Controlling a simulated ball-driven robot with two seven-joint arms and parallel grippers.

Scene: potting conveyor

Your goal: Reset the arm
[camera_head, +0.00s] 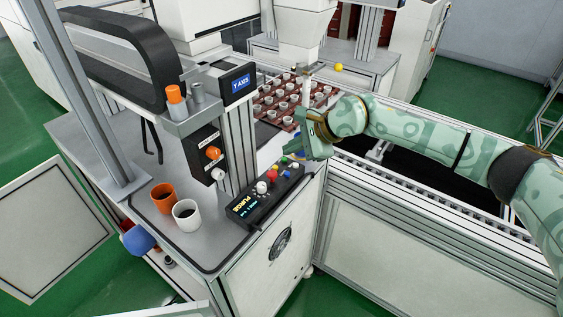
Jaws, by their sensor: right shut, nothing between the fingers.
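My right arm, pale green with dark joints, comes in from the right edge. My right gripper (308,78) is at its end, pointing up near the tray's right side, and is shut with nothing held. The control box (262,201) with coloured buttons and a small lit display sits on the machine table, below and left of the gripper. A reddish-brown tray (272,87) with several small white cups is behind the gripper, partly hidden by it. My left gripper is not in view.
An orange cup (163,197) and a white cup (187,215) stand at the table's front left. A metal post with a blue "Y AXIS" display (239,83) rises between them and the tray. The conveyor rail (430,205) runs under my right arm.

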